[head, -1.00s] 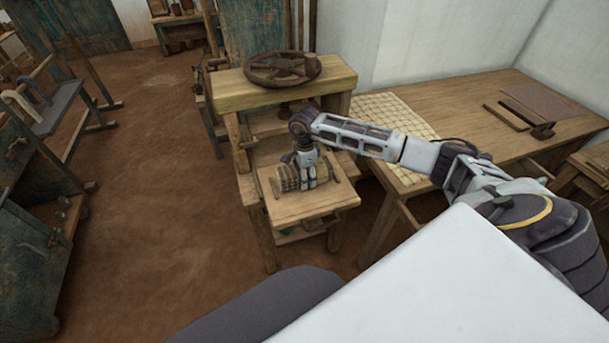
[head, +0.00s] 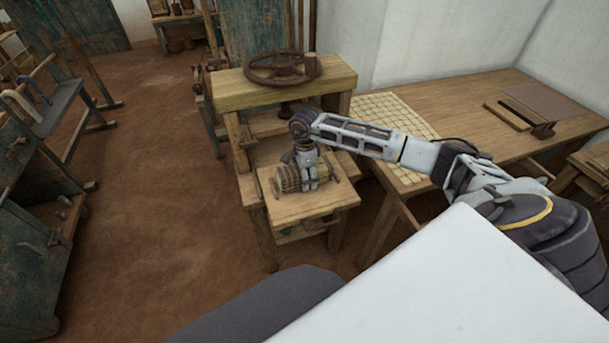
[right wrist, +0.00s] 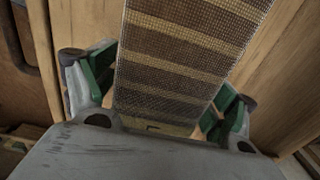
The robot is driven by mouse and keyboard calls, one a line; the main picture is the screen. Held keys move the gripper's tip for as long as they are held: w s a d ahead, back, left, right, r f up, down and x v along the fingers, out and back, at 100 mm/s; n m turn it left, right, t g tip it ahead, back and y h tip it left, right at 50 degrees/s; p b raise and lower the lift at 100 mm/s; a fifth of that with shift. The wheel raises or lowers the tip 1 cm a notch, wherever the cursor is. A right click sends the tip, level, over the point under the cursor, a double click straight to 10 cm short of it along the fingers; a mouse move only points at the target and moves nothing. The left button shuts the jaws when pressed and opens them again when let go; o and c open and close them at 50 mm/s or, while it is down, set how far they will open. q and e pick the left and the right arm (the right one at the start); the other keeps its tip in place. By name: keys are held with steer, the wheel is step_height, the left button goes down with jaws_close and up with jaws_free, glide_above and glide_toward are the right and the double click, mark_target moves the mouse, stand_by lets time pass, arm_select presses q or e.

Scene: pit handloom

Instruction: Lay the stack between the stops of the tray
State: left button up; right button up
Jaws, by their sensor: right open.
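The stack (head: 288,180) is a brown and tan striped woven bundle lying on the wooden tray (head: 305,210) at the front of the wooden stand. Small upright pieces near the bundle's ends look like the stops, but they are too small to tell clearly. My right gripper (head: 312,186) points down over the stack. In the right wrist view, the striped stack (right wrist: 185,60) runs between the two green-padded fingers of the open gripper (right wrist: 158,112), with a gap visible beside the right pad. The stack's underside is hidden. My left gripper is not in view.
A dark spoked wheel (head: 282,68) rests on the stand's upper top (head: 235,92), behind the tray. A long wooden table (head: 460,105) with a pale gridded mat (head: 385,112) stands to the right. Earth floor (head: 150,210) is clear to the left.

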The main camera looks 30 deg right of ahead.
step_height(320, 180, up, 12)
stand_by(0.7)
steer(key=shift+d, duration=0.1)
stand_by(0.4)
